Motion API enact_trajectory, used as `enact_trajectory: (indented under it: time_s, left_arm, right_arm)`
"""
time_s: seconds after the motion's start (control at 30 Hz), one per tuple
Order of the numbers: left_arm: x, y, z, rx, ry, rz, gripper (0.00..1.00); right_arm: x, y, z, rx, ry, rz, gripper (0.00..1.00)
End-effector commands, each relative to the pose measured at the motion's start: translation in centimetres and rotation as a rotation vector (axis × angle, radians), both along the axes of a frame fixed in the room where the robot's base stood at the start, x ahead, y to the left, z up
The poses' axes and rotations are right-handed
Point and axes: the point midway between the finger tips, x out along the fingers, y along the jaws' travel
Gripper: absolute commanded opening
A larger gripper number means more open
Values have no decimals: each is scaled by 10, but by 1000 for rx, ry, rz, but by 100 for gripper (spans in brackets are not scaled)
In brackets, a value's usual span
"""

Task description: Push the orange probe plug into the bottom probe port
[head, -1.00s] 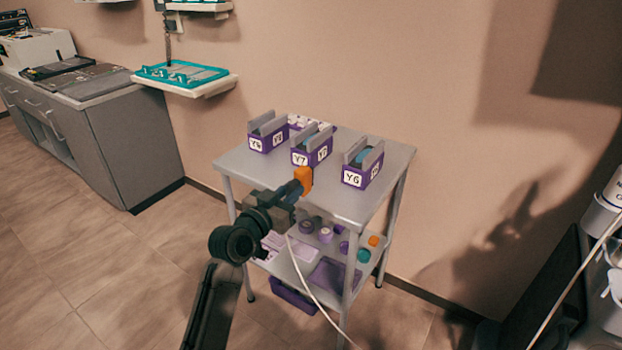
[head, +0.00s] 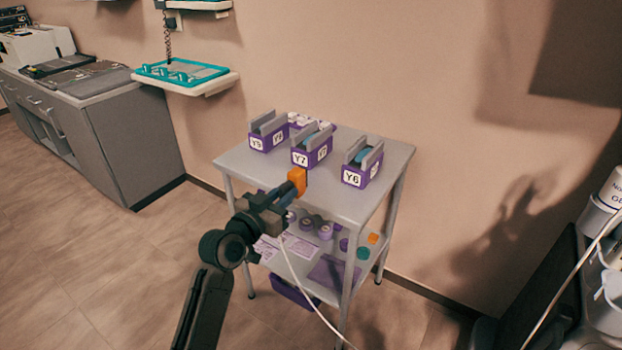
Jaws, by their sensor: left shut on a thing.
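The orange probe plug (head: 297,178) is in the jaws of my left gripper (head: 284,193), over the near edge of the grey cart. A pale cable (head: 298,280) hangs from the gripper area and runs down to the lower right. My left arm comes up from the bottom of the head view. I cannot make out a bottom probe port in this view. My right gripper is not in view.
The cart (head: 345,200) carries purple bins labelled Y9 (head: 268,139), Y7 (head: 311,154) and Y6 (head: 361,170). Its lower shelf holds small coloured items. A wall shelf bears a teal tray (head: 182,72). A grey cabinet (head: 125,140) stands left. Another pale cable crosses at far right.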

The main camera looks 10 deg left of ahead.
Motion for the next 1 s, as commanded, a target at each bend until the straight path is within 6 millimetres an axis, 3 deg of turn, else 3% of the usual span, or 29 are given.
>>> enact_trajectory:
  time_s: [0.37,1.0]
  left_arm:
    - [-2,1,1,0,-1,0,0]
    - [-38,14,1,1,0,0,0]
  right_arm:
    - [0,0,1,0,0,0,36]
    - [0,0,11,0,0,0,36]
